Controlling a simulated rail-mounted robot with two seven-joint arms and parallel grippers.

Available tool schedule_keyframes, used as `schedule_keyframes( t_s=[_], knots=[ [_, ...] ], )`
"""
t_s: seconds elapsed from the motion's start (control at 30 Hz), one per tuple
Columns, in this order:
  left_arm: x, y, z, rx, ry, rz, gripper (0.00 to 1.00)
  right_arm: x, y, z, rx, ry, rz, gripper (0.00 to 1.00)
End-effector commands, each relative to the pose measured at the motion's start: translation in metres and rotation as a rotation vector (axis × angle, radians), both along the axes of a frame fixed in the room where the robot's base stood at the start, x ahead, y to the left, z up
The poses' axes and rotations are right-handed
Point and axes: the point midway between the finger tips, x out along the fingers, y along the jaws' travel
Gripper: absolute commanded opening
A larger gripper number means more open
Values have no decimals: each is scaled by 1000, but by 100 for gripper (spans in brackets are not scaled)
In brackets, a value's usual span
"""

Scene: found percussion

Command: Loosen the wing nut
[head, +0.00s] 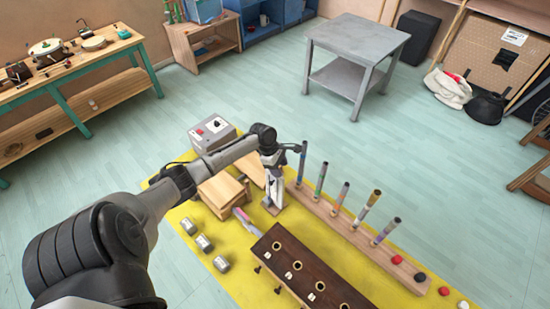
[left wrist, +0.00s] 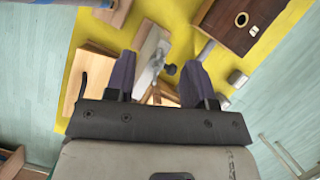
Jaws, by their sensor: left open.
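My left gripper (head: 272,206) points down over the yellow mat (head: 240,262), among wooden blocks. In the left wrist view its two dark fingers (left wrist: 158,78) are spread apart, with a gap between them. Below the gap lies a pale grey plate (left wrist: 149,42) with a grey metal fitting (left wrist: 152,72) and a small dark round knob (left wrist: 170,69) beside it. I cannot tell whether one of these is the wing nut; its wings are not clear. Nothing is visibly pinched between the fingers. My right gripper is not in view.
A wooden rail (head: 325,213) with several upright coloured tubes stands close right of the gripper. A dark wooden box with holes (head: 297,268) is in front. A grey box (head: 212,133) and wooden blocks (head: 222,192) lie left. Floor beyond the mat is clear up to a grey table (head: 357,38).

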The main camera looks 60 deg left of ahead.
Motion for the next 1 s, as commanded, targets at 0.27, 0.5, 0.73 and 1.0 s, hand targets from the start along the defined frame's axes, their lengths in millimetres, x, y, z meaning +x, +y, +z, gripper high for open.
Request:
schedule_keyframes(
  t_s=[0.27, 0.5, 0.73, 1.0],
  knots=[
    [6, -7, -23, 1, -1, 0, 49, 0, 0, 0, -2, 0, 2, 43],
    [7, -9, -28, 1, 0, 0, 49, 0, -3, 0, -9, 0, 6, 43],
    [7, -9, -28, 1, 0, 0, 47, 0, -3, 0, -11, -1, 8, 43],
    [7, -9, -28, 1, 0, 0, 22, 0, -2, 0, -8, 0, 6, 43]
  ],
)
